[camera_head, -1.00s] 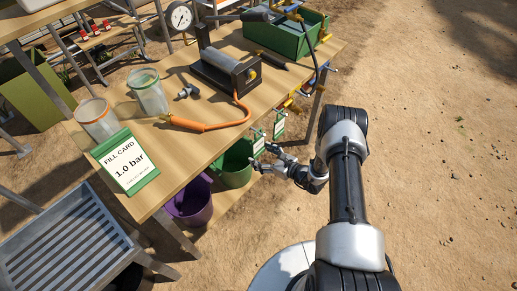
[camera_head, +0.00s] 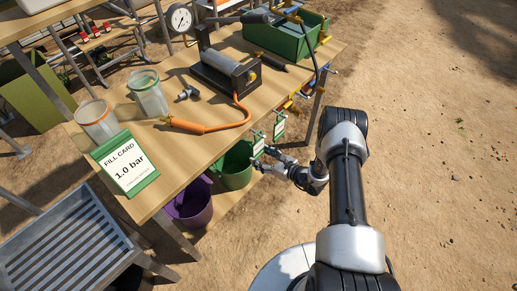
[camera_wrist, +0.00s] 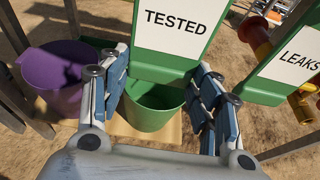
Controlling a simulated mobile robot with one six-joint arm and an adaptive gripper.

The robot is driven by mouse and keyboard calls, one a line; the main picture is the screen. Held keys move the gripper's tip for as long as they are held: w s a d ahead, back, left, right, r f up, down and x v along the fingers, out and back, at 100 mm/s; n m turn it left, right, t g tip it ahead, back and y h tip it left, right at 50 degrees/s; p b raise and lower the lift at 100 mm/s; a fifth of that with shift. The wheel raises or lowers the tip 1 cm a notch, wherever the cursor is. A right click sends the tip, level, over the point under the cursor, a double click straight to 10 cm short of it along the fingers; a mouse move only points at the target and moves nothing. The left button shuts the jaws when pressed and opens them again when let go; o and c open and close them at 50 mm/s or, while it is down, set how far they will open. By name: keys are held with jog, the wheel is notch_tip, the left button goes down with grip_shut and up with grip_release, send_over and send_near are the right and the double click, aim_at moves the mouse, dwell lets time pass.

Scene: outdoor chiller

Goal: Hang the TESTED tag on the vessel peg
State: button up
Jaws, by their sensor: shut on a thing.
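The TESTED tag (camera_wrist: 175,28), a white card in a green frame, fills the upper middle of the wrist view. In the head view it is the nearer small tag (camera_head: 258,145) hanging at the table's right edge. My gripper (camera_wrist: 158,73) is shut on its lower green part, with one finger at each side. In the head view my gripper (camera_head: 264,160) is just below the tag. The tag's top is outside the wrist view. I cannot make out the vessel peg in either view.
The LEAKS tag (camera_wrist: 295,58) hangs close on the right. A green bucket (camera_wrist: 152,107) and a purple bucket (camera_wrist: 55,75) stand below. The wooden table (camera_head: 190,145) bears a pump, jars and a fill card (camera_head: 125,163). Open sandy ground lies to the right.

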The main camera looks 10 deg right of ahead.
grip_shut()
jog(key=shift+r, duration=0.1)
jog(key=shift+r+p, duration=0.5)
jog(key=shift+r, duration=0.25)
jog(key=s+d, duration=0.3)
jog(key=s, duration=0.2)
jog(key=shift+d+p, duration=0.3)
jog(key=shift+p, duration=0.1)
jog(key=o, duration=0.8)
grip_release()
jog(key=shift+w, duration=0.1)
grip_shut()
